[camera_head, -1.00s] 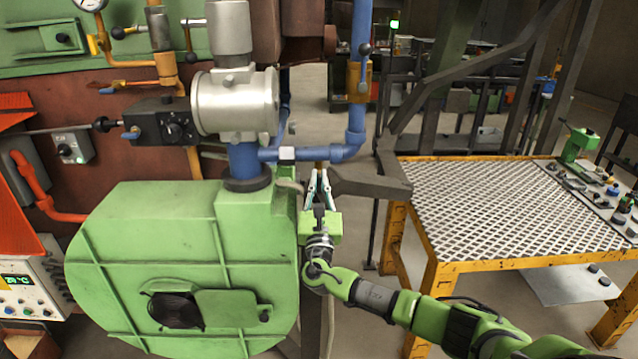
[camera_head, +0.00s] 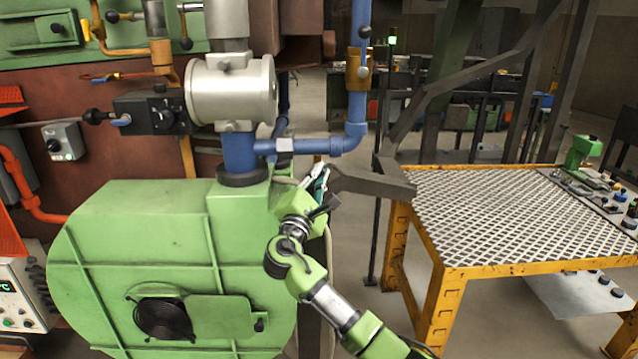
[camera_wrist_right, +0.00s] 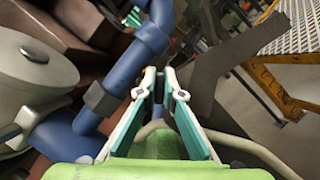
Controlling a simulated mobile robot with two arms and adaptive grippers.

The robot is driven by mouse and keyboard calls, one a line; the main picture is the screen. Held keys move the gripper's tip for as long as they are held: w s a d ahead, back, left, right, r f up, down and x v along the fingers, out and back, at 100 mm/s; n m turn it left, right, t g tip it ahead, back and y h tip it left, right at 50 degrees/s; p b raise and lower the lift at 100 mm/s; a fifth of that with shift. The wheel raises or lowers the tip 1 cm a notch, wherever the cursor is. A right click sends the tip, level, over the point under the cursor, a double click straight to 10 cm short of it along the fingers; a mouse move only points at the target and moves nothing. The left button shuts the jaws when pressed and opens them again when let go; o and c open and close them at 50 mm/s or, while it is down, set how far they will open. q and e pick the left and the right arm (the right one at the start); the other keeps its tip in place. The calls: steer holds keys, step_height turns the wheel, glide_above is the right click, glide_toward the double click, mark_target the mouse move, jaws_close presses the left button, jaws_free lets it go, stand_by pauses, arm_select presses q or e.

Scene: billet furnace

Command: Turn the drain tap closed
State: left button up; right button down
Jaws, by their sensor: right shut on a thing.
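My right gripper (camera_head: 319,172) is at the right side of the green blower housing (camera_head: 165,265), just below the blue pipe (camera_head: 318,146). Its fingers point up and lean to the right. In the right wrist view its two fingers (camera_wrist_right: 164,78) are nearly together beside the blue pipe (camera_wrist_right: 112,87), shut on a small part that they largely hide. I take this part to be the drain tap; its lever and angle cannot be made out. My left gripper is in neither view.
A dark grey beam (camera_head: 370,182) is close to the right of the gripper. A yellow-framed table (camera_head: 455,268) with a mesh top stands further right. A grey valve body (camera_head: 232,92) sits above the blower. Open floor lies between blower and table.

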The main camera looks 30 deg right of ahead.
steer(key=m, duration=0.2)
steer(key=m+g+b, duration=0.1)
steer(key=m, duration=0.1)
steer(key=shift+f+g, duration=0.15)
steer(key=shift+g, duration=0.15)
steer(key=shift+m+g+y, duration=0.5)
steer(key=shift+m+y, duration=0.1)
steer(key=shift+m, duration=1.3)
steer(key=shift+f, duration=0.1)
steer(key=c, duration=2.2)
jaws_free()
steer(key=shift+o, duration=0.2)
steer(key=shift+s+a, duration=0.1)
steer(key=shift+a, duration=0.05)
steer(key=v, duration=1.1)
steer(key=shift+s+a, duration=0.25)
